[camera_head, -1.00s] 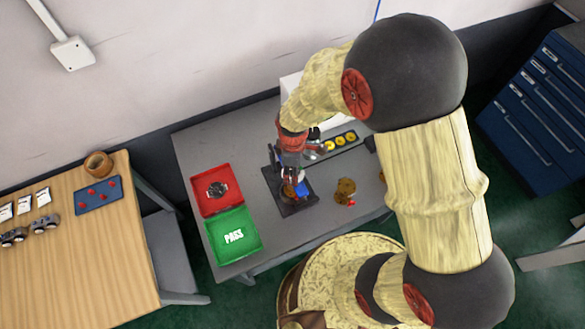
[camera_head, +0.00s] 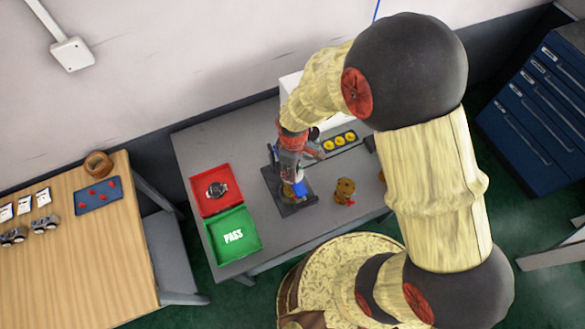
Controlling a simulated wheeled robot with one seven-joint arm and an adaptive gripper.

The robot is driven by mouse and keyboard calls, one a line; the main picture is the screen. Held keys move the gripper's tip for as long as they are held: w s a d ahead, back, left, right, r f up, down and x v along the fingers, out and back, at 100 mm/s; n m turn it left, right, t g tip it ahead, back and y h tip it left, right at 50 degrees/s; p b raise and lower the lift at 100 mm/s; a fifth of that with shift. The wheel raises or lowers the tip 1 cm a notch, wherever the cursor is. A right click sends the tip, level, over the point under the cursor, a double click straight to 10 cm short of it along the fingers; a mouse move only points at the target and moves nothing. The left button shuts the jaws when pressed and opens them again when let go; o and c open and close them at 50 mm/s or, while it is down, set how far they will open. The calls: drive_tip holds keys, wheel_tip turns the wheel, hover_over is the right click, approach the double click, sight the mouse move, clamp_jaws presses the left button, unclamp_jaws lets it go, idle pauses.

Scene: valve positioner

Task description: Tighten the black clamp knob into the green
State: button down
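My gripper (camera_head: 291,178) points down over the dark fixture (camera_head: 272,184) on the grey table. A small blue part (camera_head: 300,188) and a brownish-yellow part show at the fingertips. The black clamp knob cannot be made out; my gripper and wrist hide most of the fixture's middle. No green mark on the clamp can be seen. The fingers are too small and overlapped to tell whether they are open or shut.
A red tray (camera_head: 203,204) holding a round dark part and a green PASS tray (camera_head: 222,248) lie left of the fixture. A brown part (camera_head: 345,188) stands to the right. A dark strip with yellow discs (camera_head: 339,142) lies behind. A wooden table (camera_head: 75,250) is at left.

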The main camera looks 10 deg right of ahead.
drive_tip(key=m, duration=0.4)
drive_tip(key=f+m, duration=0.1)
drive_tip(key=m, duration=0.1)
drive_tip(key=shift+s+d, duration=0.1)
drive_tip(key=shift+s, duration=0.2)
drive_tip(key=m, duration=0.4)
drive_tip(key=shift+w+a+r+m, duration=0.1)
drive_tip(key=shift+w+a+m, duration=0.1)
drive_tip(key=shift+m, duration=0.1)
drive_tip(key=shift+w+r, duration=0.1)
drive_tip(key=c, duration=1.6)
unclamp_jaws()
drive_tip(key=shift+c, duration=0.2)
drive_tip(key=shift+o, duration=1.2)
drive_tip(key=shift+w, duration=0.2)
drive_tip(key=shift+s, duration=0.1)
